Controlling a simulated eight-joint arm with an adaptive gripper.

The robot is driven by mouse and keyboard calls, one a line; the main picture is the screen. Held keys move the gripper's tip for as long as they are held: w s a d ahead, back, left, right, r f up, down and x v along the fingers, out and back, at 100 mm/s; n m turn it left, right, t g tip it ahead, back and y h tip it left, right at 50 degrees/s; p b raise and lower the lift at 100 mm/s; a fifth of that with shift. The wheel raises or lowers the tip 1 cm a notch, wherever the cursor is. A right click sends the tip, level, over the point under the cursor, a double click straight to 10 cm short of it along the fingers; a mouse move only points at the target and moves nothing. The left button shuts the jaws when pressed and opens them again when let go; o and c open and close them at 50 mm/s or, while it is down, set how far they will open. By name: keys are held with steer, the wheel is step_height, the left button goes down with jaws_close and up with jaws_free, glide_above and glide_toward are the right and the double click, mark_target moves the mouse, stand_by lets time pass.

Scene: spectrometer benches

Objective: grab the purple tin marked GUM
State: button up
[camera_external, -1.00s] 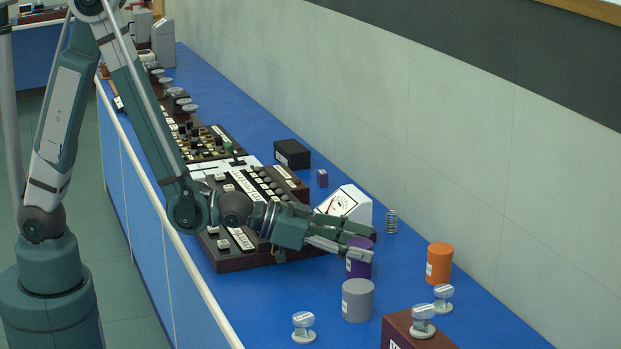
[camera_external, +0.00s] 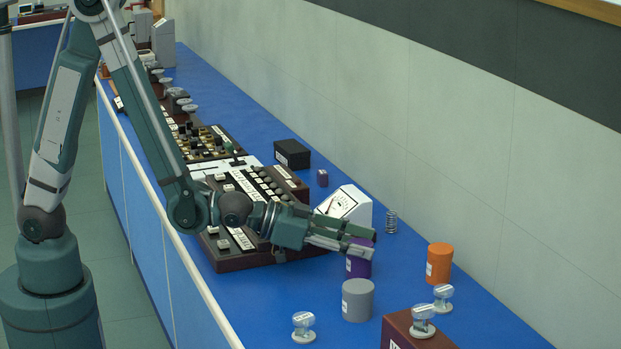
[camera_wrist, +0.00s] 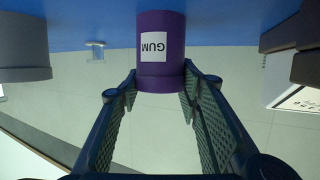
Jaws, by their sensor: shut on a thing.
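The purple tin (camera_external: 358,265) stands upright on the blue bench, partly hidden by my fingers in the external view. In the wrist view the purple tin (camera_wrist: 161,72) shows its white label reading GUM, and the picture is upside down. My gripper (camera_external: 359,240) reaches it from the left at the height of its upper part. In the wrist view my gripper (camera_wrist: 160,88) has one padded finger on each side of the tin, shut on it near its top end.
A grey tin (camera_external: 357,300) stands close in front of the purple tin, and an orange tin (camera_external: 439,263) stands to the right. A white dial meter (camera_external: 345,204) and a spring (camera_external: 391,222) are behind. A dark red keyed console (camera_external: 240,258) lies under my wrist.

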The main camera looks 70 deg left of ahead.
steer(key=shift+r, duration=0.1)
steer(key=shift+r+p, duration=1.7)
steer(key=shift+r, duration=3.2)
steer(key=shift+d, duration=0.15)
